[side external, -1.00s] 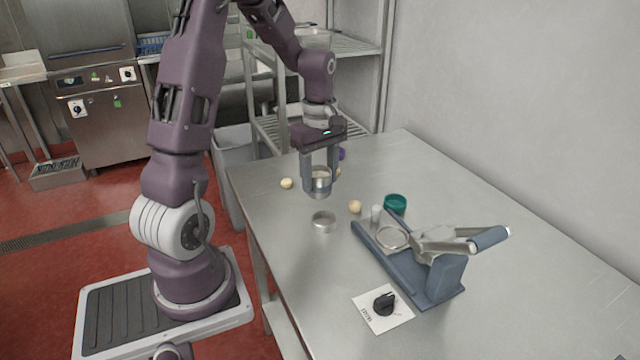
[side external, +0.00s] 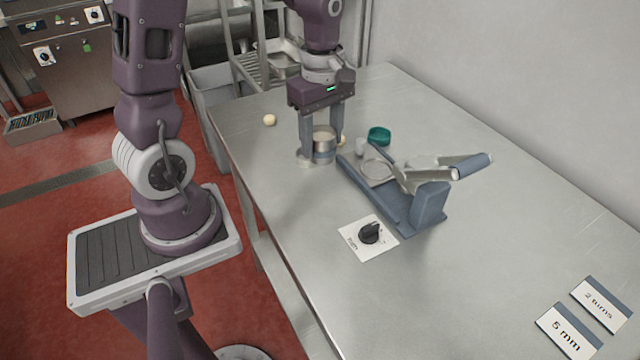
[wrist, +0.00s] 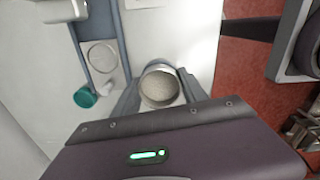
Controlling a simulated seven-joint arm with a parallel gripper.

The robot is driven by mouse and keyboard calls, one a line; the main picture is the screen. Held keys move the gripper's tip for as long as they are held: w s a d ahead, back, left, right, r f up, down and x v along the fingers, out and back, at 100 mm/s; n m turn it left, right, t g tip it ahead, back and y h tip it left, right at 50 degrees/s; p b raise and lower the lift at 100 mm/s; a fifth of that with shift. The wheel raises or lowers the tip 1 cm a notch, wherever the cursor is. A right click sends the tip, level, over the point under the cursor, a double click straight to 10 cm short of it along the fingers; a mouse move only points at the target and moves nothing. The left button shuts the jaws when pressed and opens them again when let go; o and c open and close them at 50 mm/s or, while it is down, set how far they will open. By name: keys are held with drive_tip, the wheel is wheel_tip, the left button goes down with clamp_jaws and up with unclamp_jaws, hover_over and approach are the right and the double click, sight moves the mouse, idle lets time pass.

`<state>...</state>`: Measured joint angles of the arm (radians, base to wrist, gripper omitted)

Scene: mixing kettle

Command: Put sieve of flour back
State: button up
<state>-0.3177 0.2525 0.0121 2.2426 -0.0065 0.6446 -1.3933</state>
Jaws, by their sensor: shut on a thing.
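The sieve of flour (side external: 324,144) is a small round metal cup between the fingers of my gripper (side external: 322,156). In the wrist view the sieve (wrist: 159,86) shows from above, with pale flour inside and a finger of my gripper (wrist: 158,97) on each side. The gripper is shut on it and holds it upright, low over the table. A low metal ring (side external: 304,160) is on the table at the foot of the left finger, partly hidden. I cannot tell whether the sieve touches the ring or the table.
A blue-grey press (side external: 425,205) with a lever and round plate stands right of the gripper. A pale ball (side external: 270,120) lies at the left.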

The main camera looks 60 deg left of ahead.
wheel_tip(320, 180, down, 9)
drive_tip(key=shift+d+f, duration=0.15)
drive_tip(key=o, duration=1.5)
drive_tip(key=shift+f, duration=0.1)
drive_tip(key=shift+c, duration=0.2)
